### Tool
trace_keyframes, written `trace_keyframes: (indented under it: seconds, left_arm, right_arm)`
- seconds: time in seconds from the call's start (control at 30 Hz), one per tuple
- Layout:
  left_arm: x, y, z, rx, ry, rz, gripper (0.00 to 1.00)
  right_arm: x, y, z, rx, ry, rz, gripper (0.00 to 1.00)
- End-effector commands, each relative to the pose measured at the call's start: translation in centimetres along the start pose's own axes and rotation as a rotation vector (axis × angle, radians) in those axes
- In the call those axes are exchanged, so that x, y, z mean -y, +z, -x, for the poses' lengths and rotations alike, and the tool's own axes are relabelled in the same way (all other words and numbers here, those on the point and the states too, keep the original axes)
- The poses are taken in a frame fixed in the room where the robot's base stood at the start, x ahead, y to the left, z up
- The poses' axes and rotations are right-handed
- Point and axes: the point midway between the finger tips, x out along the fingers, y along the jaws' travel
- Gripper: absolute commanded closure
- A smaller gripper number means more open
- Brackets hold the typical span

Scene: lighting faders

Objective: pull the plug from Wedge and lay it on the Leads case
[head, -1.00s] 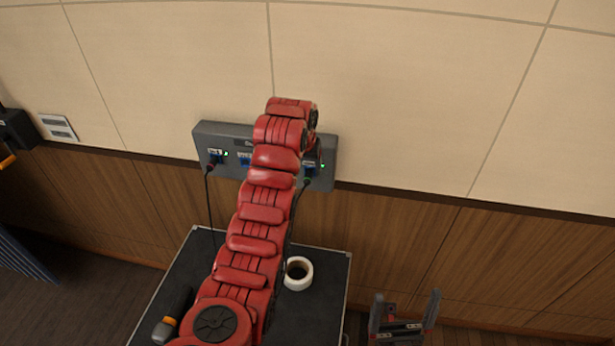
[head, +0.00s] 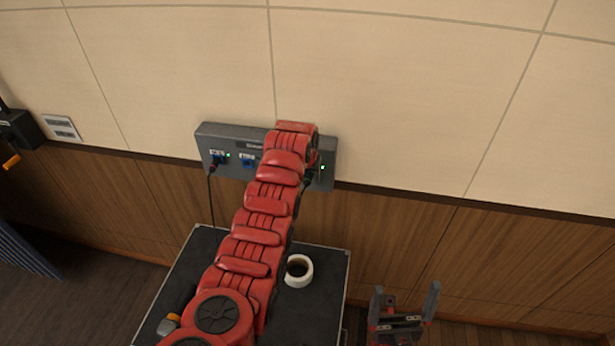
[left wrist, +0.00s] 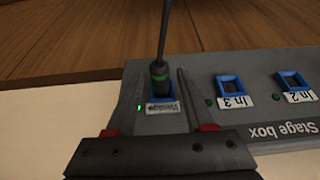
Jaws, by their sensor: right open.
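The grey stage box (head: 222,138) is fixed to the wall, and it shows upside down in the left wrist view (left wrist: 245,118). A dark plug with a green band (left wrist: 159,76) sits in a blue socket at the box's end, above a small label, with a green light beside it. Its cable runs away from the box. My left gripper (left wrist: 161,84) is open, one finger on each side of the plug; contact cannot be told. My red left arm mostly hides it in the head view. The black-topped case (head: 205,258) stands below. My right gripper (head: 404,302) is open and empty.
Another plug (head: 215,161) with a hanging cable sits at the box's left end. Sockets In 3 (left wrist: 230,83) and In 2 (left wrist: 292,80) are empty.

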Motion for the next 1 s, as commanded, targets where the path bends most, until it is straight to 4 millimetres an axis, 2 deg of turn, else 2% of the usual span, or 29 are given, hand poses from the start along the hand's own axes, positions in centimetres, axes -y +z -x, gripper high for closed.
trace_keyframes:
  seconds: [0.03, 0.27, 1.0]
  left_arm:
    - [0.0, 0.0, 0.0, 0.000, 0.000, 0.000, 0.58]
    - [0.0, 0.0, 0.0, 0.000, 0.000, 0.000, 1.00]
    - [0.1, 1.0, 0.4, 0.000, 0.000, 0.003, 1.00]
  right_arm:
    - [0.0, 0.0, 0.0, 0.000, 0.000, 0.000, 0.00]
    - [0.0, 0.0, 0.0, 0.000, 0.000, 0.000, 0.00]
    - [0.0, -0.1, -0.6, 0.000, 0.000, 0.000, 0.00]
